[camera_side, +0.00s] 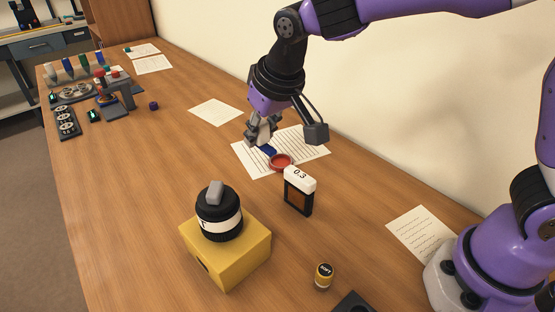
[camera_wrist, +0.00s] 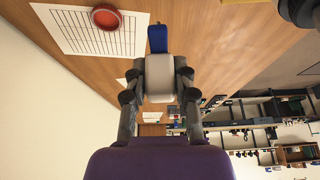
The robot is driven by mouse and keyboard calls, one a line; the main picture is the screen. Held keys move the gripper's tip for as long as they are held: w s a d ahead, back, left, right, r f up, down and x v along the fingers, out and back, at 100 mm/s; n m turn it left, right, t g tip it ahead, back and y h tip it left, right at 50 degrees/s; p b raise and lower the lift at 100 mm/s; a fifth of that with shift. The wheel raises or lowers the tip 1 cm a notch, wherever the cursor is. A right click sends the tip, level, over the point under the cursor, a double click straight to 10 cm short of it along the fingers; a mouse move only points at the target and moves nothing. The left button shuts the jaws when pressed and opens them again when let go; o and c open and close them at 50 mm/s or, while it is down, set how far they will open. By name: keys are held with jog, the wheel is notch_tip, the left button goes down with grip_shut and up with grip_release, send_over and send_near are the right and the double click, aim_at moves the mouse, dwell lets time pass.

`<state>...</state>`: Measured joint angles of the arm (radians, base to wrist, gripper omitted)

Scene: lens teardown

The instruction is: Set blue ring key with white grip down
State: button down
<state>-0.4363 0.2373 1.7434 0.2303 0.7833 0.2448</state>
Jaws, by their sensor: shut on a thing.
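The blue ring key with white grip is in my gripper (camera_wrist: 160,85). Its white grip (camera_wrist: 159,78) sits between the two fingers and its blue end (camera_wrist: 157,39) points out past the fingertips in the wrist view. In the side view my gripper (camera_side: 262,135) is low over a printed sheet at the back of the table, and the blue end (camera_side: 267,150) shows just below the fingers. I cannot tell whether the key touches the sheet or table.
A red dish (camera_side: 281,162) sits on the printed sheet (camera_side: 310,146), close to the key. A black box with a white top (camera_side: 299,190) stands in front. A black lens (camera_side: 219,218) sits on a yellow block (camera_side: 225,262). The table's middle left is clear.

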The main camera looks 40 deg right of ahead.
jog(key=w+d+f, duration=0.2)
jog(key=d, duration=0.1)
jog(key=w+d+f, duration=0.2)
jog(key=d, duration=0.1)
jog(key=w+d+f, duration=0.2)
jog(key=d+f, duration=0.1)
jog(key=shift+d, duration=0.4)
jog(key=shift+f, duration=2.05)
jog(key=shift+f, duration=0.15)
jog(key=c, duration=0.7)
grip_release()
jog(key=shift+o, duration=0.2)
jog(key=v, duration=1.1)
jog(key=s+d+r, duration=0.1)
jog(key=s+r, duration=0.1)
jog(key=s, duration=0.7)
jog(key=s+d+r+t, duration=0.1)
jog(key=s+r, duration=0.1)
jog(key=s, duration=0.7)
jog(key=shift+d, duration=0.25)
